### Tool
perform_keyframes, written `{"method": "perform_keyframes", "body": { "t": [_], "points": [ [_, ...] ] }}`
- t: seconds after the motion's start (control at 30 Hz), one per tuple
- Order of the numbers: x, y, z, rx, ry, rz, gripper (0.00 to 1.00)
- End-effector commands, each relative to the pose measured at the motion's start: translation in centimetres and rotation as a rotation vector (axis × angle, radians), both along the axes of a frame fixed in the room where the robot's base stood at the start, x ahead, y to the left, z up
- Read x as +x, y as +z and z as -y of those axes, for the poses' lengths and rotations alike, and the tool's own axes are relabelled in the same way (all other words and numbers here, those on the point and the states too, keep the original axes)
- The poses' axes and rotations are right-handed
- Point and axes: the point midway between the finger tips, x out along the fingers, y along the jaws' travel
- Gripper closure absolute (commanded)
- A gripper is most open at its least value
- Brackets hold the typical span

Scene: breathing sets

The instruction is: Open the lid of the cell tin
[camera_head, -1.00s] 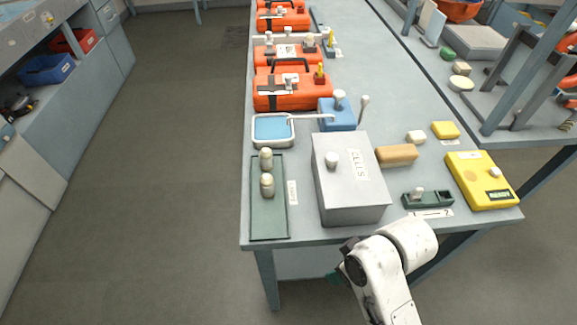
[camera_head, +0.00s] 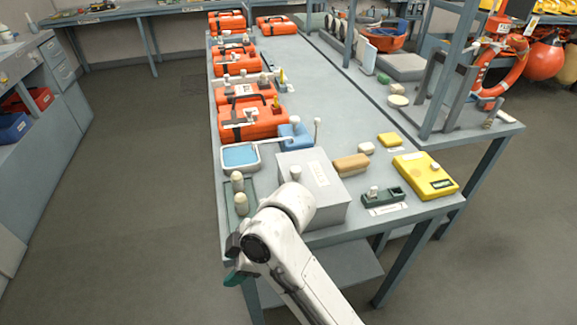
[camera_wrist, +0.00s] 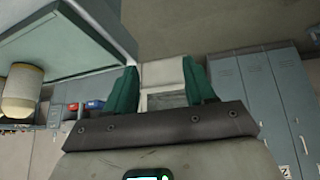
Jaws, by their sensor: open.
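The cell tin (camera_head: 319,195) is a grey box with a label and a pale knob (camera_head: 295,172) on its top, at the near end of the bench. Its lid looks shut. My arm covers part of its near left side in the head view. My gripper (camera_head: 236,262) hangs off the bench's near left corner, left of the tin and apart from it. In the wrist view, its two green fingers (camera_wrist: 163,88) stand apart with nothing between them. The tin does not show in the wrist view.
A green tray (camera_head: 231,212) with two pale cylinders stands left of the tin. A tan block (camera_head: 351,165), a green holder (camera_head: 383,198) and a yellow device (camera_head: 425,176) lie to its right. A blue-lined dish (camera_head: 241,156) and orange cases (camera_head: 253,119) stand behind. Floor at left is clear.

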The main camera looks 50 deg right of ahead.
Motion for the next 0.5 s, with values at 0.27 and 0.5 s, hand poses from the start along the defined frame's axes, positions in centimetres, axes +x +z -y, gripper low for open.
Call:
{"method": "perform_keyframes", "body": {
  "t": [0.27,0.5],
  "points": [
    [4.0,4.5,0.1,-0.061,0.204,0.139,0.46],
    [8.5,11.3,1.7,-0.230,0.562,0.326,0.46]
  ]
}}
